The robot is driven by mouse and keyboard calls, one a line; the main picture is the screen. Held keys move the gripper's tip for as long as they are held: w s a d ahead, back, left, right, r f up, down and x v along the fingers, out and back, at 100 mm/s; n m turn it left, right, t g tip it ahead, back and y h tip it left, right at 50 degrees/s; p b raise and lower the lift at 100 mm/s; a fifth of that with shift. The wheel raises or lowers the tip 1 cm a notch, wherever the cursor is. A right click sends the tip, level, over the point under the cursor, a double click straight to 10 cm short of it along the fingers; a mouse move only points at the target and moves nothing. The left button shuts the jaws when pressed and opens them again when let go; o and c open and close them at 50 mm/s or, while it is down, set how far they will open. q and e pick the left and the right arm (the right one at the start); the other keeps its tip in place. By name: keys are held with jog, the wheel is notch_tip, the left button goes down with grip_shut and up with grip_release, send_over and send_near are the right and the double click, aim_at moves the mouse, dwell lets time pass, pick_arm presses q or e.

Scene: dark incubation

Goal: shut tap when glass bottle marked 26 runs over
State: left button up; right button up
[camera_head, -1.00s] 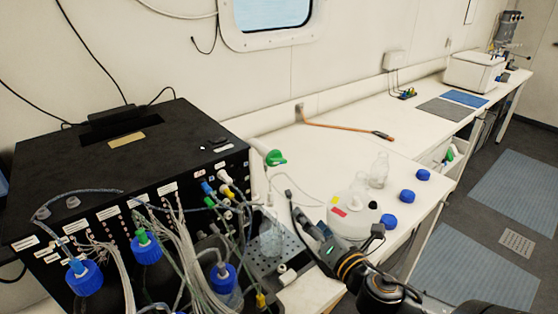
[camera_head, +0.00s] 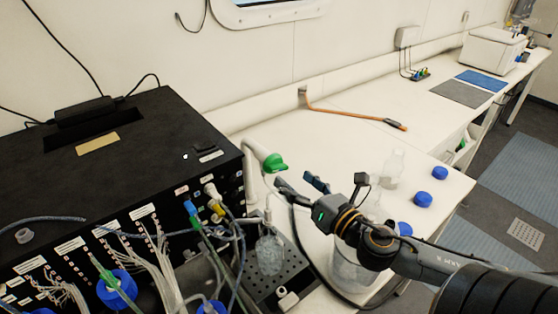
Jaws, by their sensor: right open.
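The tap is a white bent pipe with a green handle (camera_head: 275,163), beside the black box. A clear glass bottle (camera_head: 269,252) stands upright below it on a perforated dark tray (camera_head: 297,268). No mark 26 is readable on it, and I cannot tell whether liquid runs over. My right gripper (camera_head: 300,184) is open and empty, its fingers spread just right of and slightly below the green handle, apparently apart from it. My left gripper is out of view.
The black box (camera_head: 120,150) with tubes and cables fills the left. A clear container (camera_head: 350,275) is partly hidden by my right arm. Another clear bottle (camera_head: 393,168) and blue caps (camera_head: 422,200) stand to the right. An orange-brown rod (camera_head: 350,113) lies behind.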

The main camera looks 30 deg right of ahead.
aim_at(281, 169)
jog(key=w, duration=0.2)
jog(key=p, duration=0.1)
jog(key=shift+w+a+r, duration=0.3)
jog(key=shift+w, duration=0.1)
jog(key=w+p, duration=0.1)
jog(key=w, duration=0.2)
jog(key=shift+f, duration=0.15)
jog(key=shift+w+a+f, duration=0.1)
jog(key=shift+w, duration=0.2)
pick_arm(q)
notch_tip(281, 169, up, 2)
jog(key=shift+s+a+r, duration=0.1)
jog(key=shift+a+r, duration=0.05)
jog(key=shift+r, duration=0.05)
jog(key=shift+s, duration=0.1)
pick_arm(e)
jog(key=shift+c, duration=0.9)
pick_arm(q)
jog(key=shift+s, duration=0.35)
pick_arm(e)
jog(key=c, duration=1)
